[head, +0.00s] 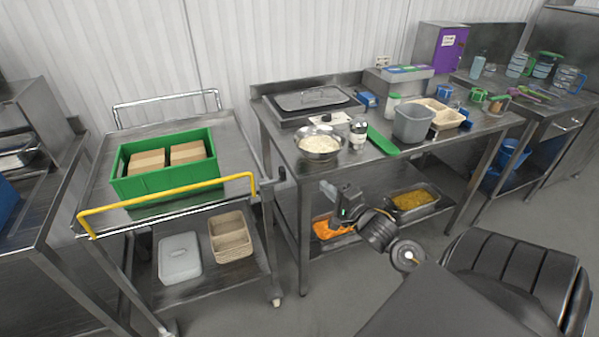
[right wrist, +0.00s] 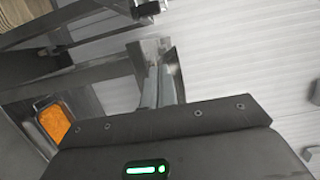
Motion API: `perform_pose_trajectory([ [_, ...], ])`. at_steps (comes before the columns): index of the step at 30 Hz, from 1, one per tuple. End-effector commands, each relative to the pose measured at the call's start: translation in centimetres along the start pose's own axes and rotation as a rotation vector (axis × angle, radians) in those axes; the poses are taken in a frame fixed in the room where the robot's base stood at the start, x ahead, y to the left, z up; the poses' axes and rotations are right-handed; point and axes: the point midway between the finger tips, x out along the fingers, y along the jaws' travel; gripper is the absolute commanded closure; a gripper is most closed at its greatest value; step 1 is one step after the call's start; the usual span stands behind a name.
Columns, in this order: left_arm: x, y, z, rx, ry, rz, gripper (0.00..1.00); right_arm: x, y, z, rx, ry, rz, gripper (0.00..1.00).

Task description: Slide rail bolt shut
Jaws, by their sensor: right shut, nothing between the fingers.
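A yellow rail (head: 165,192) runs along the front of the metal cart (head: 235,145). Small dark fittings (head: 267,184) sit at the cart's right edge, beside the work table's left leg. They are too small to tell clearly which is the bolt or how far it is slid. A dark fitting (right wrist: 148,8) also shows at the top of the right wrist view, beyond my fingers. My right gripper (head: 328,188) is shut and empty, in front of the work table's left part, right of the cart and apart from the fittings. Its fingers (right wrist: 161,82) are together in the wrist view. My left gripper is out of view.
A green crate (head: 165,181) with brown boxes stands on the cart. The work table (head: 355,158) holds a rice bowl (head: 320,155), a grey bin (head: 413,125) and a scale. Its lower shelf has orange and yellow food trays. A narrow gap separates cart and table.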

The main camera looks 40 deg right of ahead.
Motion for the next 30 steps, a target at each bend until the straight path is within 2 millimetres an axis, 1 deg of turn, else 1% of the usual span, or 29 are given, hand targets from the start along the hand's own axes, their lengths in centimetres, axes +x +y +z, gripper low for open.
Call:
perform_pose_trajectory([
  [5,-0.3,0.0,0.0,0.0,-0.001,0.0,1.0,1.7,-0.1,0.0,-0.001,0.0,-0.001,1.0],
  [8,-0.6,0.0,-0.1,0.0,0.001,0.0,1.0,3.5,-0.2,0.0,-0.001,0.001,-0.002,1.0],
  [15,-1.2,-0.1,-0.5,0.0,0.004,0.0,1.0,8.6,-0.2,-0.1,-0.002,0.001,0.0,1.0],
  [18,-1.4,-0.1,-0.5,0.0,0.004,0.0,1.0,10.4,-0.1,0.1,-0.002,0.001,0.0,1.0],
  [21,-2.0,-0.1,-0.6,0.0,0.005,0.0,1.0,10.4,-0.1,1.9,0.001,0.0,0.001,1.0],
  [24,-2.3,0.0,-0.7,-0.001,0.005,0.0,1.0,10.7,-0.1,2.9,0.0,0.0,0.002,1.0],
  [30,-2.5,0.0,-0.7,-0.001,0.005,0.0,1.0,10.9,0.1,3.9,-0.002,0.0,0.002,1.0],
])
